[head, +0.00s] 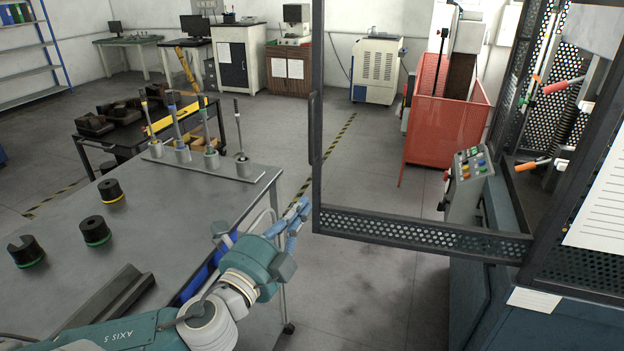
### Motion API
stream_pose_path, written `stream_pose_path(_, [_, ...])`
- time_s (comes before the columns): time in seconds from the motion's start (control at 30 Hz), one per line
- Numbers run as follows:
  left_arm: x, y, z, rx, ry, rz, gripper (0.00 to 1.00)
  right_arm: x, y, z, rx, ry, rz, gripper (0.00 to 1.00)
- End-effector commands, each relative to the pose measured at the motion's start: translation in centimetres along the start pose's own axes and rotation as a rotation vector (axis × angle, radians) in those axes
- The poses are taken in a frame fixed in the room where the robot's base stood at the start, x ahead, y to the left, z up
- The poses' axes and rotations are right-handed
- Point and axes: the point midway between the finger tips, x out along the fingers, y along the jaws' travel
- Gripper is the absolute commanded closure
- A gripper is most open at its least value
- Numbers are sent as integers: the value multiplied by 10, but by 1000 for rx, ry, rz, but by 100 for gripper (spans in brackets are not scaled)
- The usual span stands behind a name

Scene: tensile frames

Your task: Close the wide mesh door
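The wide mesh door (420,232) stands open on the right, swung out from the machine's frame. It has a dark frame, a see-through middle and a perforated strip along the bottom. Its free upright edge is toward the middle of the view, with a dark bar handle (313,128) on it. My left gripper (299,213), with bluish fingers, is just left of the door's lower free corner and below the handle. It appears apart from the door, and whether its fingers are open or shut is unclear. My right gripper is not in view.
A grey table (200,215) with black cylinders and a rack of upright tools lies left, close to my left arm. The machine's perforated frame (585,265) and a button panel (468,165) are right. Floor beneath the door is clear.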

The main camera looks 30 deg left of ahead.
Motion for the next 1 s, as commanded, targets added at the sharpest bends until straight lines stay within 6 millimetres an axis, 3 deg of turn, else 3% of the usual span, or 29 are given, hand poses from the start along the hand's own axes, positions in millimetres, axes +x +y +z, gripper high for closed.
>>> stream_pose_path(0.03, [7,1,0,4,1,-6,100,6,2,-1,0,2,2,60])
stream_pose_path(0.57, [85,-3,1,0,-3,-3,100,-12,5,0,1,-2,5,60])
stream_pose_path(0.6, [89,0,8,7,-3,-1,100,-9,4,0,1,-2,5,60])
stream_pose_path(0.8, [105,0,24,5,-1,0,100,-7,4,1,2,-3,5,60])
stream_pose_path(1.0, [110,0,29,2,-1,1,100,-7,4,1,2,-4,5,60])
